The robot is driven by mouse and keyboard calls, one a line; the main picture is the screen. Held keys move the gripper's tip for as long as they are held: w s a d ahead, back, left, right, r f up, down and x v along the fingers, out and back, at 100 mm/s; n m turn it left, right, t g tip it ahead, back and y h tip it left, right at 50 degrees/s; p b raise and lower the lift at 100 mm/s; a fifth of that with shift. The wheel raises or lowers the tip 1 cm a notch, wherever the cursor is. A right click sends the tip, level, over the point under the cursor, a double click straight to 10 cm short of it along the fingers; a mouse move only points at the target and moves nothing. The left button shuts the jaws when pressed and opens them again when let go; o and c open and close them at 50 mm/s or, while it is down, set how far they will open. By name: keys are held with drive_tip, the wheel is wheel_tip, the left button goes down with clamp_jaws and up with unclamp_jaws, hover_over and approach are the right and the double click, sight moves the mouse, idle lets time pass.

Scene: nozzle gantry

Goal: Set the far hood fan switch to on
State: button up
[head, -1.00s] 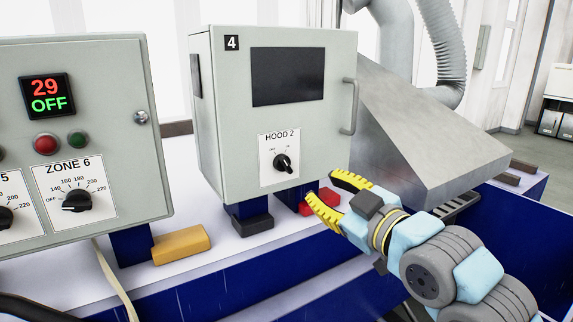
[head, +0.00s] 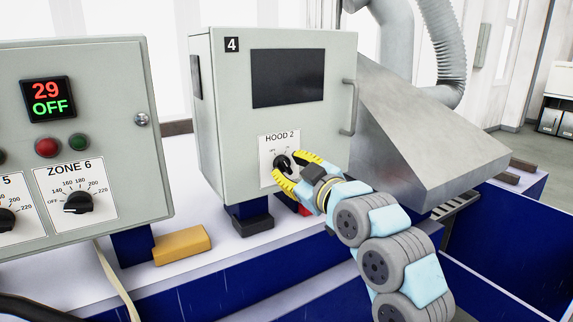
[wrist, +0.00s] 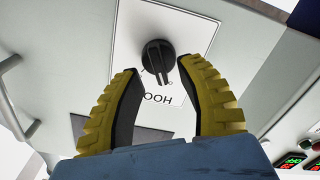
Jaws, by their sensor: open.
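The hood fan switch is a black rotary knob (head: 281,163) on a white plate labelled HOOD 2 (head: 268,146), on the front of the grey box marked 4 (head: 225,120). My gripper (head: 283,168) is in front of the plate, its yellow fingers around the knob's area and partly covering the plate and its marks. In the wrist view the knob (wrist: 158,58) stands just beyond and between the two open fingertips (wrist: 160,68), with a visible gap on each side. The fingers are not closed on it. The knob's on and off marks are hidden or too small to read.
A grey box with the ZONE 6 knob (head: 77,202) and a red and green display (head: 48,98) stands at left. A handle (head: 350,108) is on the right edge of box 4. A metal hood (head: 420,130) slopes behind my arm. A yellow block (head: 182,244) lies below.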

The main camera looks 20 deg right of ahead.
drive_tip(key=shift+w+a, duration=0.15)
drive_tip(key=shift+w, duration=0.6)
clamp_jaws()
